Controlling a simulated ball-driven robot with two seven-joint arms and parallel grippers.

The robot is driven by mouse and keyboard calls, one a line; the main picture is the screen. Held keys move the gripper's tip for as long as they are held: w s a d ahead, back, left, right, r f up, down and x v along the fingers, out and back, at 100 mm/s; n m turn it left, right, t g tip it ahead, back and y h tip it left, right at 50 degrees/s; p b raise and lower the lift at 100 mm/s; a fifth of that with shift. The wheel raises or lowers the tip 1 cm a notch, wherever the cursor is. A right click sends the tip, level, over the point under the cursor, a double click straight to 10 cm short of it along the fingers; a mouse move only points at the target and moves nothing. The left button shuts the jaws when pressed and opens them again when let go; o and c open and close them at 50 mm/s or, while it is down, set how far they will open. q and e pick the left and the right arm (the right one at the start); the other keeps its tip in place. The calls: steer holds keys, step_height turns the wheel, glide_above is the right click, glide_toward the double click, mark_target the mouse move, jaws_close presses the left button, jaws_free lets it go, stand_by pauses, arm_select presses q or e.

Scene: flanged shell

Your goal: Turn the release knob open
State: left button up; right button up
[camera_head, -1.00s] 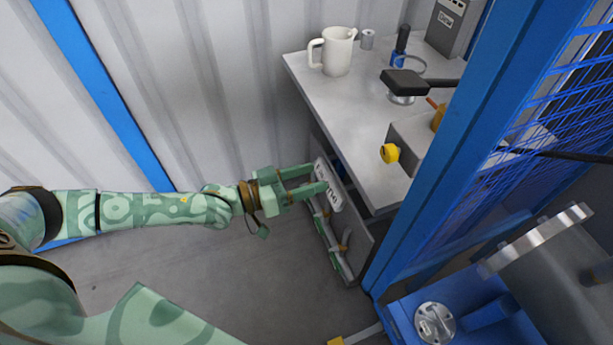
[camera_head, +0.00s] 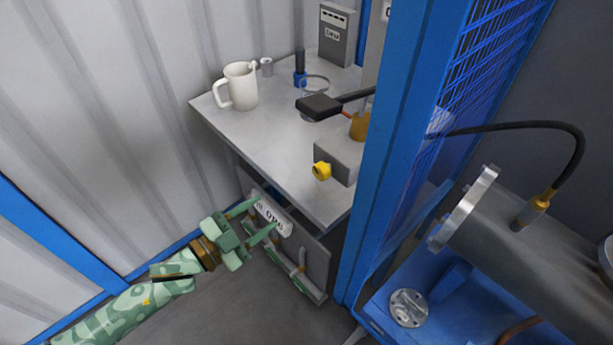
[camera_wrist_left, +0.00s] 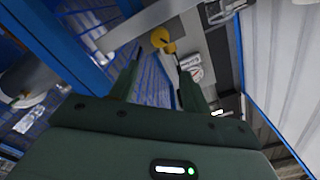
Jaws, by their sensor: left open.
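A yellow knob (camera_head: 321,171) sticks out of the left face of a grey box (camera_head: 343,158) at the bench edge. In the left wrist view the yellow knob (camera_wrist_left: 161,39) shows just beyond the fingertips, near the gap between them. My left gripper (camera_head: 264,214) is open and empty. In the head view its green fingers appear below and left of the knob, in front of the labelled panel under the bench. The fingers also show in the left wrist view (camera_wrist_left: 157,56), apart from each other. I see no contact with the knob. My right gripper is not in view.
The grey bench (camera_head: 265,140) holds a white mug (camera_head: 239,87), a black-headed tool (camera_head: 319,107) and a grey labelled box (camera_head: 337,35). A blue post (camera_head: 393,130) with mesh stands right of the knob. A flanged grey cylinder (camera_head: 520,240) lies beyond it. Floor left of the bench is clear.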

mark_target(318, 174)
arm_select(q)
steer(key=b+x, duration=0.2)
steer(key=x, duration=0.5)
steer(key=b+x, duration=0.1)
steer(key=x, duration=0.6)
steer(key=shift+w+d+f+b, duration=0.15)
steer(key=shift+f+b, duration=0.05)
steer(key=shift+b, duration=0.15)
steer(key=shift+w+d+r, duration=0.15)
steer(key=shift+w+d, duration=0.2)
steer(key=shift+d, duration=0.05)
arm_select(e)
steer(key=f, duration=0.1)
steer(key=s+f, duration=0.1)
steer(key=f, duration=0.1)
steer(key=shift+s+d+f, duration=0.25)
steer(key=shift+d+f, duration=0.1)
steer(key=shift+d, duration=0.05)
arm_select(q)
steer(key=c, duration=0.7)
